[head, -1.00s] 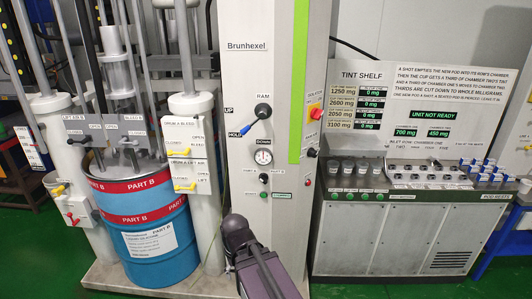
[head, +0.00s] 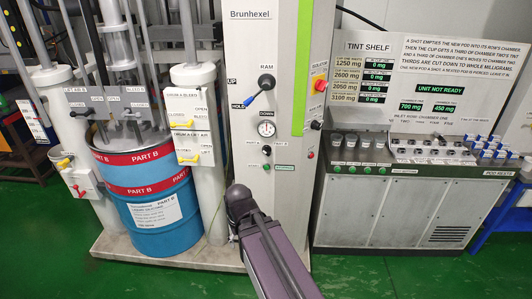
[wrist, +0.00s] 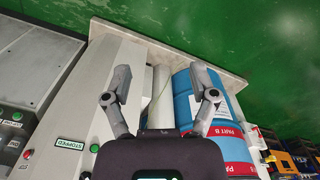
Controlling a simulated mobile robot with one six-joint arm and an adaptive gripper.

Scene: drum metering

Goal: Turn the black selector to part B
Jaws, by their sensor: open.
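The black selector (head: 267,150) is a small round knob on the pale front of the Brunhexel column, below the round gauge (head: 266,128). Small labels stand at both sides of it; which way it points is too small to tell. My gripper (wrist: 161,85) is open and empty in the wrist view, its two fingers wide apart. Beyond the fingers are the column's foot and the blue drum (wrist: 184,112) marked PART B. The selector does not show clearly in the wrist view. In the head view only my arm shows in front of the column; the gripper is hidden.
The ram lever (head: 266,82) with a blue knob is above the gauge. A green STOPPED label (wrist: 69,144) is on the column. The blue PART B drum (head: 160,215) stands left, the tint shelf (head: 400,215) right. Green floor (head: 350,275) lies clear in front.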

